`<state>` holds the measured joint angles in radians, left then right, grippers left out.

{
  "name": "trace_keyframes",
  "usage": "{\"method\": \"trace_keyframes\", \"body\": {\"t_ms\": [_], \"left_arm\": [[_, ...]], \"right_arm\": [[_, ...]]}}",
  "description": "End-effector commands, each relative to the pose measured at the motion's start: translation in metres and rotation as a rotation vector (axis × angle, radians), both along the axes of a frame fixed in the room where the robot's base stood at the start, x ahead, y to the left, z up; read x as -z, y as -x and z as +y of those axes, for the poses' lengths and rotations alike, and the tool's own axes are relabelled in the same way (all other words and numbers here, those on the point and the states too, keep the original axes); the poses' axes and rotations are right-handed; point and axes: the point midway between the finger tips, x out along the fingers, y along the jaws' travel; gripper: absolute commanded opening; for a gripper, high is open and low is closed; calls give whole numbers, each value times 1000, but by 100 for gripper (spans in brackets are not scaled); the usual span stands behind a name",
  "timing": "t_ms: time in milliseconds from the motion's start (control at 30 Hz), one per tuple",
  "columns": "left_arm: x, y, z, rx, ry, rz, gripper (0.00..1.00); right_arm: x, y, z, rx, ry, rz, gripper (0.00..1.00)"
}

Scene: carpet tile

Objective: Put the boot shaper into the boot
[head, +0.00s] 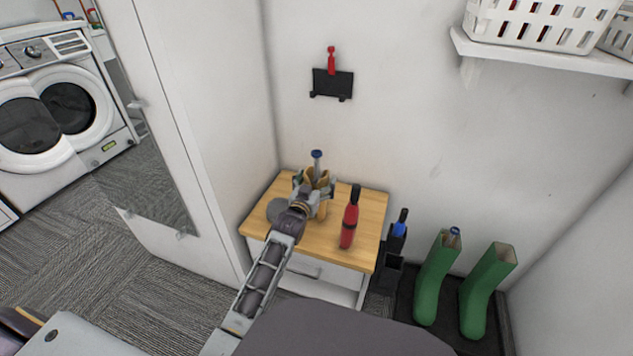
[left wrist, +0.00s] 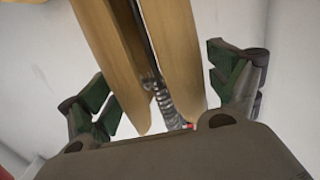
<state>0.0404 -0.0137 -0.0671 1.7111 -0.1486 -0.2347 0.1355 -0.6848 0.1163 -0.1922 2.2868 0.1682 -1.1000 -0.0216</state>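The wooden boot shaper (head: 318,178), with a blue knob on top, stands upright on the small wooden-topped cabinet. My left gripper (head: 313,188) is around it. In the left wrist view the shaper's two wooden halves (left wrist: 176,50), with a spring between them, lie between my left gripper's fingers (left wrist: 160,85). The fingers are spread, with a visible gap on the left side. Two green boots stand upright on a dark tray at the right. The left boot (head: 435,280) has a blue knob in its top. The right boot (head: 486,292) has an open top. My right gripper is not seen.
A red bottle (head: 349,222) with a black cap stands on the cabinet (head: 368,205), right of my gripper. A shelf with baskets (head: 545,22) hangs above.

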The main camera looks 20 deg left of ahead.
Motion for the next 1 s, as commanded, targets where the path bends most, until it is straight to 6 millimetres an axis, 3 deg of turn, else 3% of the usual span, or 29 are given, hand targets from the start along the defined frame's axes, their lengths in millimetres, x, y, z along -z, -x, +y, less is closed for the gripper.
{"method": "trace_keyframes", "body": {"t_ms": [467,767,1000], "left_arm": [[-3,2,0,0,0,0,92],[-3,20,1,0,0,1,92],[-4,41,1,0,0,2,92]], "right_arm": [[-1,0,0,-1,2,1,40],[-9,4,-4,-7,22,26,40],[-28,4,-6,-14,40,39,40]]}}
